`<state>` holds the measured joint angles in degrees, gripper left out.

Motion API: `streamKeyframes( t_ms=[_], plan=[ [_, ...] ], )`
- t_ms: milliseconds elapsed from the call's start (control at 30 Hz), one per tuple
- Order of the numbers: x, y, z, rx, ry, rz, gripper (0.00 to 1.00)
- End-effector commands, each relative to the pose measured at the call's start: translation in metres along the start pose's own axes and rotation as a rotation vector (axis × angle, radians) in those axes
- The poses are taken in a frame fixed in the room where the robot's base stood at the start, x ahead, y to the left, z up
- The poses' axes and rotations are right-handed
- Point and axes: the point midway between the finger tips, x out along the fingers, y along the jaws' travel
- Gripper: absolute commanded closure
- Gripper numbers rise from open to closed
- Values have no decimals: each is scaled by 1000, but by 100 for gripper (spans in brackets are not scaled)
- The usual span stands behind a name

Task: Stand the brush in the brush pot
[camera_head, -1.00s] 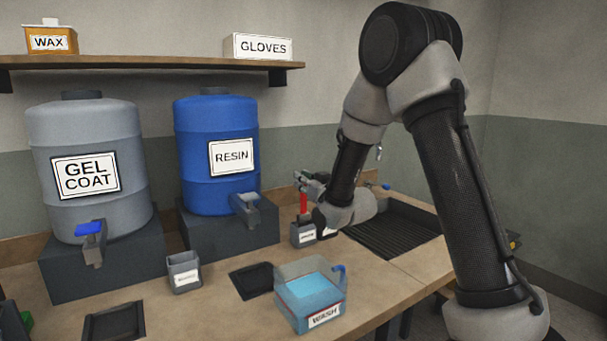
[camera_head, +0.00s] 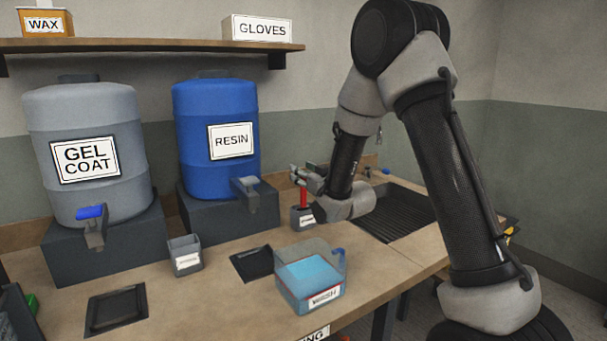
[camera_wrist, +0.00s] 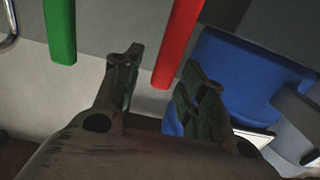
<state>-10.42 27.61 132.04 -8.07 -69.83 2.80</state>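A red handle (camera_head: 303,196) stands upright in a small grey pot (camera_head: 302,217) with a white label, beside my gripper (camera_head: 299,174). The wrist view shows the red handle (camera_wrist: 178,42) and a green handle (camera_wrist: 60,30), both entering from the top edge. My gripper (camera_wrist: 158,78) is open there. The red handle's end shows between the two fingertips; I cannot tell its depth or any contact. Bristles are hidden, so I cannot tell which handle is the brush. Another small grey pot (camera_head: 185,256), with an unreadable label, stands in front of the drums and looks empty.
A clear WASH tub (camera_head: 312,290) with blue liquid stands near the front edge. Black trays (camera_head: 116,308) lie on the bench. The GEL COAT drum (camera_head: 88,120) and RESIN drum (camera_head: 213,115) stand on dark blocks behind. A dark ribbed basin (camera_head: 400,212) lies right of my gripper.

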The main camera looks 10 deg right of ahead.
Motion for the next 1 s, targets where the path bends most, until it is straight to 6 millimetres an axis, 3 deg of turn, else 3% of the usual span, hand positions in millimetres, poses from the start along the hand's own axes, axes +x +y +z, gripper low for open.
streamKeyframes(
  t_ms=[267, 700, 1000],
  plan=[
    [-4, 0, 0, 0, -1, 0, 59],
    [-69, 0, 0, 0, -1, 1, 59],
    [-75, 0, 0, 0, 0, 0, 59]
  ],
)
